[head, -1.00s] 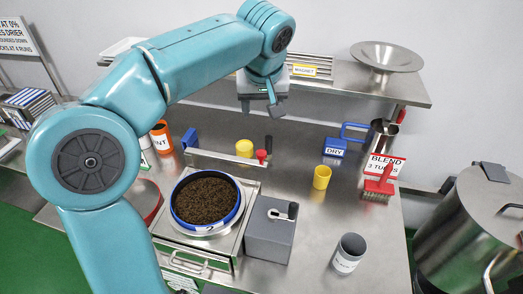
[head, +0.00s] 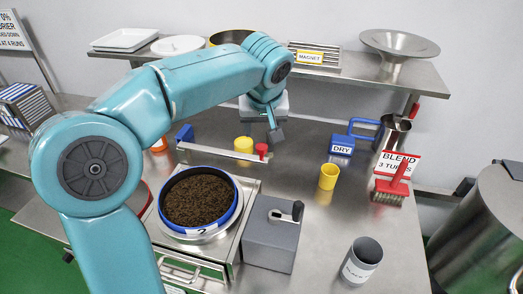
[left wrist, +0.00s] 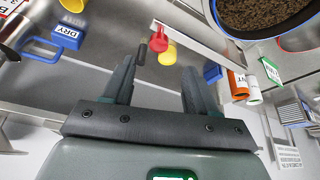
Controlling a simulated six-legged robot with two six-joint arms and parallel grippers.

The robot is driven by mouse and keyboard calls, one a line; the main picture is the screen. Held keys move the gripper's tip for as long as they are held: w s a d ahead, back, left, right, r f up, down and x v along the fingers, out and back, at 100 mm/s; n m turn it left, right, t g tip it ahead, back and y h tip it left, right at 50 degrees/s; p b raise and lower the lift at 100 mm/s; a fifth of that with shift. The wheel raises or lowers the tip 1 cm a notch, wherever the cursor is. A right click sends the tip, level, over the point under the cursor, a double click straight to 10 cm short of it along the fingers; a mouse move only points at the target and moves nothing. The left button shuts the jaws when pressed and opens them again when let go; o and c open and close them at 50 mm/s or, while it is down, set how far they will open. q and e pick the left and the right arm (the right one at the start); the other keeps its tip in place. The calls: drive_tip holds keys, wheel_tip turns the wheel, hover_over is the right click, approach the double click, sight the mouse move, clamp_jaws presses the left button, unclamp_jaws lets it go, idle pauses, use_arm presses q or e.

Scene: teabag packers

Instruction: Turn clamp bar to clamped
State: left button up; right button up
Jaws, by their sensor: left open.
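The clamp bar (head: 215,154) is a long pale metal bar behind the round pan of dark tea. It has a blue block (head: 185,134) at its left end and a red knob (head: 262,150) near its right end. In the left wrist view the bar (left wrist: 195,45), the red knob (left wrist: 158,40) and a dark handle (left wrist: 140,55) lie ahead of the fingers. My left gripper (head: 274,133) hangs above and behind the bar's right end, apart from it. Its fingers (left wrist: 158,75) are open and empty. My right gripper is out of view.
A yellow cylinder (head: 243,144) stands beside the bar. The pan (head: 163,212) sits in front of it, with a grey box (head: 272,240) to the right. A yellow cup (head: 328,177) and blue DRY block (head: 341,146) stand further right. A raised shelf (head: 425,78) runs behind.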

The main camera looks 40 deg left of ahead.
sight(262, 147)
use_arm(q)
drive_tip(key=x, duration=1.2)
drive_tip(key=shift+f+p, duration=0.2)
drive_tip(key=shift+p, duration=0.2)
clamp_jaws()
